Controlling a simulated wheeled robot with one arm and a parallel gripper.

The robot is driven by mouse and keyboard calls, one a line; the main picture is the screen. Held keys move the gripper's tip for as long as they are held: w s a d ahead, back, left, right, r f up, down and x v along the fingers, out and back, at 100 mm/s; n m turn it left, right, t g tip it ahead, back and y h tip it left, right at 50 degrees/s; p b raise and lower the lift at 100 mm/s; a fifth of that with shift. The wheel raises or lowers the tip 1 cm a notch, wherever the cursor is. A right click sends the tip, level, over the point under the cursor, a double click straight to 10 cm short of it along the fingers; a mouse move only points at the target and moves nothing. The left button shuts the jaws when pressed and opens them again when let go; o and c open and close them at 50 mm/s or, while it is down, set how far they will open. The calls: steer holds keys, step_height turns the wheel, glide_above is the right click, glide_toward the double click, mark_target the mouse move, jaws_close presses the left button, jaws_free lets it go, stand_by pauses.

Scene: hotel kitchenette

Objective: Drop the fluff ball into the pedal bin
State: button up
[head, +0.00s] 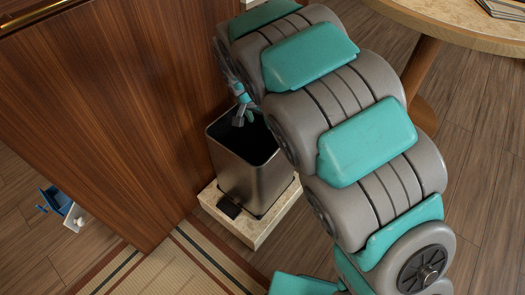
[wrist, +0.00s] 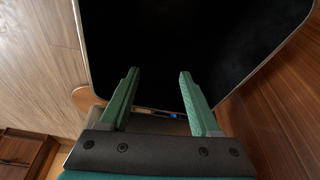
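The pedal bin (head: 250,180) is a dark metal square bin with an open top and a black pedal (head: 229,206) at its front base. My gripper (head: 243,119) points down over its opening. In the wrist view, the bin's pale rim (wrist: 84,50) surrounds a black interior, and my gripper (wrist: 160,78) shows two green fingers standing apart with nothing visible between them. I cannot make out the fluff ball in either view. The inside of the bin is too dark to show any contents.
The bin stands on a pale stone slab (head: 252,232) beside a tall wooden panel (head: 120,110). A round table (head: 460,22) is at the upper right. A small blue and white object (head: 62,205) lies on the floor at left. A striped mat (head: 170,265) lies in front.

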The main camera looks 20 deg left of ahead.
steer(key=shift+o, duration=0.2)
steer(key=shift+r, duration=0.1)
steer(key=v, duration=0.7)
steer(key=shift+r+b, duration=0.3)
steer(key=shift+b, duration=0.1)
steer(key=shift+s, duration=0.15)
